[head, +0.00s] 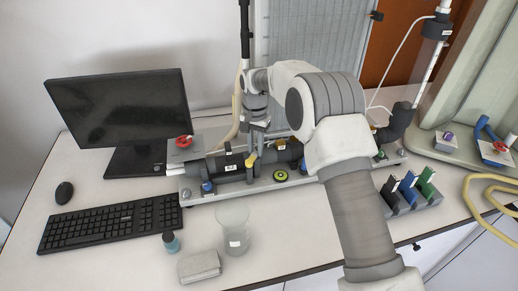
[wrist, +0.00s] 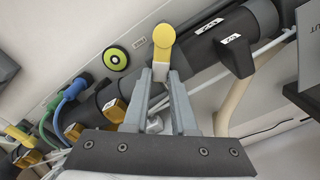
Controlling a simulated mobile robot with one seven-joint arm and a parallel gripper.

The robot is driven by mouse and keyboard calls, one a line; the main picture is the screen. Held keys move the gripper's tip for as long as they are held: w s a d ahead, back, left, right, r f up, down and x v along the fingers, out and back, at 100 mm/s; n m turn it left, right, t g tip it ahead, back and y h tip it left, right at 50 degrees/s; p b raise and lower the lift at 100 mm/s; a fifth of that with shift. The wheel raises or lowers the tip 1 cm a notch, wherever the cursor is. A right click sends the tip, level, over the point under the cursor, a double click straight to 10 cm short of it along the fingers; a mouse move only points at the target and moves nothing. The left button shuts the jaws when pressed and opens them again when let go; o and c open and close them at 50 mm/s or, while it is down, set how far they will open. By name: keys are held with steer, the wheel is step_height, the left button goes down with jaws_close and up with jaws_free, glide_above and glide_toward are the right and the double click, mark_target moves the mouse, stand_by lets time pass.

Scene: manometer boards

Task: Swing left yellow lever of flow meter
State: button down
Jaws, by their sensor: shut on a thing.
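The flow meter is a dark horizontal pipe (head: 228,166) on a grey base plate (head: 225,190) in the head view. A yellow lever (head: 251,161) stands up from its middle. In the wrist view this lever's round yellow end (wrist: 163,36) shows just past my fingertips. My gripper (wrist: 161,74) is shut on the lever, with its pale lower part between the fingertips. In the head view my gripper (head: 254,143) reaches down to the lever from above. Another yellow lever (wrist: 19,136) shows at the wrist view's left edge.
A green-yellow round knob (head: 281,176) sits close in front of the pipe. A monitor (head: 120,108) and keyboard (head: 112,223) stand left. A glass beaker (head: 233,231), a small bottle (head: 171,243) and a grey block (head: 200,266) occupy the front.

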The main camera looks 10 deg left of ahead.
mark_target(246, 155)
steer(key=shift+s+a+n, duration=0.1)
steer(key=shift+a+n, duration=0.4)
steer(key=shift+n, duration=0.75)
steer(key=shift+a+n, duration=0.55)
steer(key=shift+n, duration=0.65)
steer(key=shift+s+a+n, duration=0.1)
steer(key=shift+a+n, duration=0.4)
steer(key=shift+n, duration=0.75)
steer(key=c, duration=0.7)
jaws_free()
steer(key=shift+r, duration=0.15)
step_height(246, 155, up, 17)
steer(key=shift+r, duration=0.1)
